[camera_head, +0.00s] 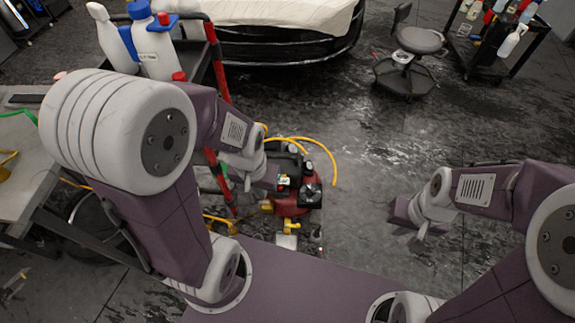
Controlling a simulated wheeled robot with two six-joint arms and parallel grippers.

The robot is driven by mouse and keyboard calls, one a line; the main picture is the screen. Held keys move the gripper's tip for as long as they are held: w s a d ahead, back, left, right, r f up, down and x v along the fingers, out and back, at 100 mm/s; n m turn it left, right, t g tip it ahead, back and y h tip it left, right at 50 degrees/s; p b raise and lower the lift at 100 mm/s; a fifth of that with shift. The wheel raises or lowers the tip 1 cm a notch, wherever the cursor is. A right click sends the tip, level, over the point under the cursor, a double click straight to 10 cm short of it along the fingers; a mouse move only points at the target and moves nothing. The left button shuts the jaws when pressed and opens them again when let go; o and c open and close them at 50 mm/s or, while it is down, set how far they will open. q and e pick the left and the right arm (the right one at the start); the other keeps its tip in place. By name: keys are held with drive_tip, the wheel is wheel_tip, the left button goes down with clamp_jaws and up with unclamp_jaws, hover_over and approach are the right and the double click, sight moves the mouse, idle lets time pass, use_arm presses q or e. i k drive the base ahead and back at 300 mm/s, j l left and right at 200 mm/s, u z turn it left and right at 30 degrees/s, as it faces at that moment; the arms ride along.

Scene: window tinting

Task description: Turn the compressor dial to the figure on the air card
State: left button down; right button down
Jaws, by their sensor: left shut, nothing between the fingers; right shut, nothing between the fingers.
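The compressor (291,206) is a small red and black machine on the floor, just beyond my base at the picture's middle. A dark round part with a light centre (310,194) on its right side may be the dial; its figures are too small to read. A small white and green patch (283,181) beside it may be the air card; I cannot read it. My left gripper (266,178) is shut and empty, close to the compressor's left side; I cannot tell whether it touches. My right gripper (408,216) is shut and empty, above bare floor to the right.
A yellow hose (331,160) loops behind the compressor. A red-framed cart (219,66) with bottles stands behind my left arm. A workbench (28,178) is at far left. A car (285,40), a stool (419,40) and a black trolley (510,48) stand further back. Floor to the right is clear.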

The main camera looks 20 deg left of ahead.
sight(310, 192)
drive_tip(key=u, duration=1.95)
drive_tip(key=k+l+u, duration=0.25)
drive_tip(key=k+l, duration=0.2)
drive_tip(key=k+l+u, duration=0.15)
drive_tip(key=l, duration=0.25)
drive_tip(key=l+u, duration=0.2)
drive_tip(key=l, duration=0.2)
